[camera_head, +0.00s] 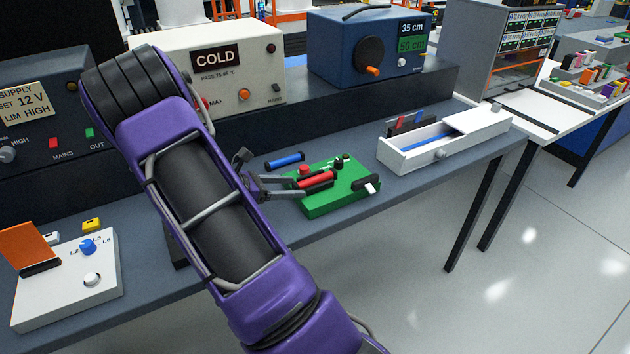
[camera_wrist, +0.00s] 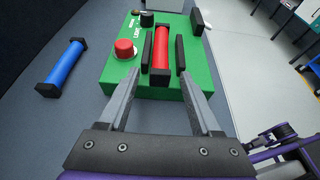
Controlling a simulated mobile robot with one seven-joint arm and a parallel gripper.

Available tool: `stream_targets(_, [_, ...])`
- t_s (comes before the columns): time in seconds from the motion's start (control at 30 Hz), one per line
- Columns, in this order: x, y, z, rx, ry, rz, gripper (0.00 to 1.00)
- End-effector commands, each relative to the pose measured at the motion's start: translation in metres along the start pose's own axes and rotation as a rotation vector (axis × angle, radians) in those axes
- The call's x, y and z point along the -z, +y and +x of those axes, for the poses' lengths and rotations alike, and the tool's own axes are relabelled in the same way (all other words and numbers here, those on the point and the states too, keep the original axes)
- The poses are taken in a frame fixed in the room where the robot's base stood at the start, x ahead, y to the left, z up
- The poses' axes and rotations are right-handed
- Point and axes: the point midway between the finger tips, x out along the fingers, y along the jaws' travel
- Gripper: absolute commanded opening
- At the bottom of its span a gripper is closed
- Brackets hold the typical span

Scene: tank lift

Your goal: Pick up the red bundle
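The red bundle (camera_head: 317,179) is a red cylinder with black ends. It lies on top of the green box (camera_head: 340,199). In the wrist view the red bundle (camera_wrist: 162,58) is between the two fingers of my gripper (camera_wrist: 164,54), one pad on each side. Narrow gaps show between the pads and the bundle, so my gripper is open around it and not closed on it. In the head view my gripper (camera_head: 308,183) reaches over the green box from the left; my arm hides part of the bench.
A red knob (camera_wrist: 125,49) stands on the green box left of the bundle. A blue bundle (camera_head: 285,161) lies behind the box. A white tray (camera_head: 405,158) with a partly open lid stands right. Instrument boxes (camera_head: 235,70) line the back. The bench's front edge is close.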

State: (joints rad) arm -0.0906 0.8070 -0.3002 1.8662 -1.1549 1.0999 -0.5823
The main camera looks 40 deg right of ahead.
Motion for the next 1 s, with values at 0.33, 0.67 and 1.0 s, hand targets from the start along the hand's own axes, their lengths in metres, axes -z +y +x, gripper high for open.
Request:
stream_targets(0.33, [0.0,0.0,-0.001,0.0,0.0,0.0,0.04])
stream_targets(0.67, [0.0,0.0,-0.001,0.0,0.0,0.001,0.0])
stream_targets(1.0, [-0.038,0.001,-0.017,-0.003,0.002,0.005,0.0])
